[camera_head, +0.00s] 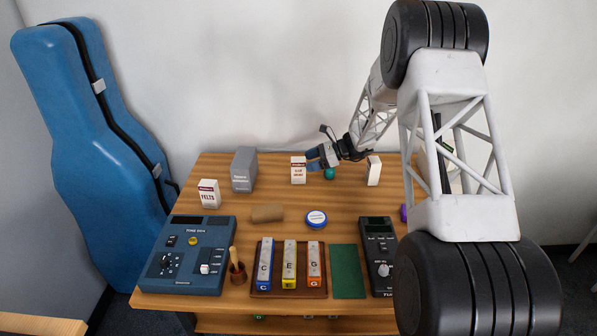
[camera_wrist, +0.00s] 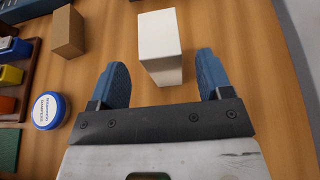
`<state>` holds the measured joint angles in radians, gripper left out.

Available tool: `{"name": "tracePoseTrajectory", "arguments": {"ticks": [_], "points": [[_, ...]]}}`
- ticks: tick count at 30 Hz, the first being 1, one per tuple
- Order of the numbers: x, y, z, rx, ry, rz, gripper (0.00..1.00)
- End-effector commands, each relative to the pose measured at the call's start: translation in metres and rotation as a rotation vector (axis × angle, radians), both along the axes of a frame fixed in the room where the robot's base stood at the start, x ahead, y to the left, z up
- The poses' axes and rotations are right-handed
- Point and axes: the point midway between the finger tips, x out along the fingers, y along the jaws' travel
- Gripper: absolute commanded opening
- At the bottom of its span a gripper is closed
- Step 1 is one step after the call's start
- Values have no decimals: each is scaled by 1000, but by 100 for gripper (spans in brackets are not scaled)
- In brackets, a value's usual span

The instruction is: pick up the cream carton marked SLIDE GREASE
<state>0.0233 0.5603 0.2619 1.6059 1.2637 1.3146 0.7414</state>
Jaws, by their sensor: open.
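A cream carton (camera_head: 298,174) with a dark red band and small print stands upright toward the back of the wooden table. Its print seems to read SLIDE GREASE but is too small to be sure. My gripper (camera_head: 314,158) is just to its right, open, with blue fingers pointing left. In the wrist view the carton (camera_wrist: 160,45) shows plain pale faces, its lettering hidden. It stands ahead of my open gripper (camera_wrist: 160,68), its near end in the gap between the two fingertips. Nothing is held.
A similar pale carton (camera_head: 373,171) stands to the right, a teal ball (camera_head: 329,174) below my gripper. A FELTS carton (camera_head: 209,194) and grey box (camera_head: 244,170) stand left. A cork block (camera_head: 267,212) and blue-rimmed tin (camera_head: 316,219) lie in front, with chime bars (camera_head: 289,265) nearer.

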Motion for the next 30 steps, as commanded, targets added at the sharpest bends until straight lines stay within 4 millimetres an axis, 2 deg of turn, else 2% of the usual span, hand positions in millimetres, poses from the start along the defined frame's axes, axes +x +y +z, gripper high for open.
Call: {"name": "tracePoseTrajectory", "arguments": {"ticks": [11, 24, 30], "points": [[0, 3, -1, 0, 0, 0, 72], [0, 42, -18, 0, 1, 0, 72], [0, 48, -21, 1, 0, -1, 72]]}}
